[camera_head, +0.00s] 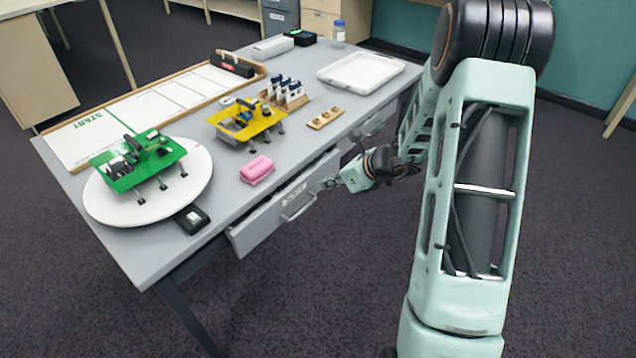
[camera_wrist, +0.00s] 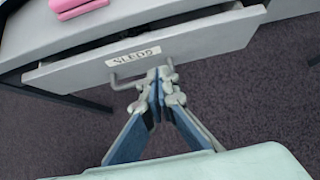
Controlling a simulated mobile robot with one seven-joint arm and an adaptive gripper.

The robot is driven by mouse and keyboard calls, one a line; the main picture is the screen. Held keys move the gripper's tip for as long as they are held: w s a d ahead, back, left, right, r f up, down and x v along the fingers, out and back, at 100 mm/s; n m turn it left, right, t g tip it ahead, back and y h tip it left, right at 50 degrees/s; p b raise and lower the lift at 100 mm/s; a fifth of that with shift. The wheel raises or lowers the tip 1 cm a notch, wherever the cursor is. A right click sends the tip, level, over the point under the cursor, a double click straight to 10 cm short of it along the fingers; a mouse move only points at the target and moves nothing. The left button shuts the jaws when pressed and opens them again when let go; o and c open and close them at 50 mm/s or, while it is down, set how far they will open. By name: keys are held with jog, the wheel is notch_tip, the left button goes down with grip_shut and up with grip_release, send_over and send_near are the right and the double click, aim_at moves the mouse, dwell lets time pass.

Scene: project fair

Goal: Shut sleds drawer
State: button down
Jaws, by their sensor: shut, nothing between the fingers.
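The sleds drawer (camera_head: 262,225) sticks out a little from under the grey table's front edge. Its grey front, with a label reading "SLEDS" (camera_wrist: 136,56) and a bar handle, fills the upper part of the wrist view (camera_wrist: 215,38). A narrow dark gap shows between the drawer front and the tabletop. My gripper (camera_head: 326,184) is at the right end of the drawer front. In the wrist view my gripper (camera_wrist: 160,76) has its fingertips together, at the right end of the handle (camera_wrist: 122,80). Whether they touch the handle or front is unclear.
The grey table (camera_head: 222,215) holds a pink block (camera_head: 257,169), a white turntable (camera_head: 105,207) with a green sled, a yellow sled (camera_head: 245,121) and a white tray (camera_head: 361,72). Another drawer (camera_head: 374,127) is to the right. The floor in front is clear.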

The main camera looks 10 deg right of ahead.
jog(key=p+v, duration=0.1)
jog(key=v, duration=0.5)
jog(key=b, duration=1.1)
send_near(287, 197)
jog(key=shift+x, duration=2.9)
jog(key=shift+a, duration=0.1)
